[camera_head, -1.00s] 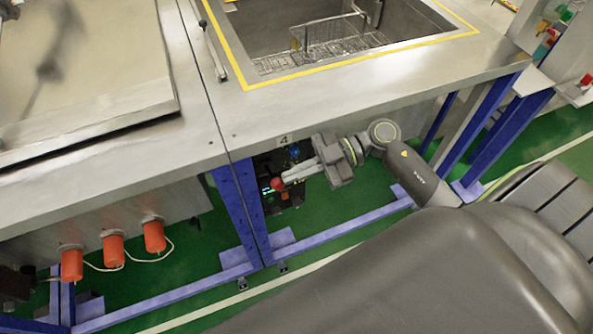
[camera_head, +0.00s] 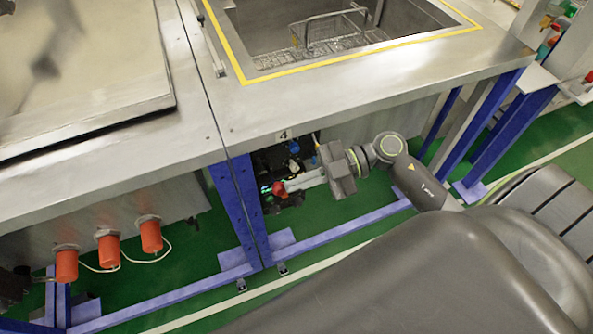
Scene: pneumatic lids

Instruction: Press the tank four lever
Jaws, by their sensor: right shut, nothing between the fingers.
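The number 4 plate (camera_head: 283,134) sits on the front edge of the open tank (camera_head: 310,72). Under it, in a dark recess beside a blue leg, is a valve unit with a red knob (camera_head: 279,188) and a blue part (camera_head: 294,147). My right gripper (camera_head: 288,185) reaches in from the right, shut and empty. Its tips are at the red knob and overlap it in the picture; I cannot tell for sure whether they touch. The lever's body is largely hidden by the gripper and shadow. My left gripper is not in view.
Blue legs (camera_head: 238,205) and a low blue rail (camera_head: 340,232) frame the recess. A closed lid (camera_head: 80,60) covers the neighbouring tank at left. Several orange cylinders (camera_head: 108,248) hang under it. Green floor is open beneath.

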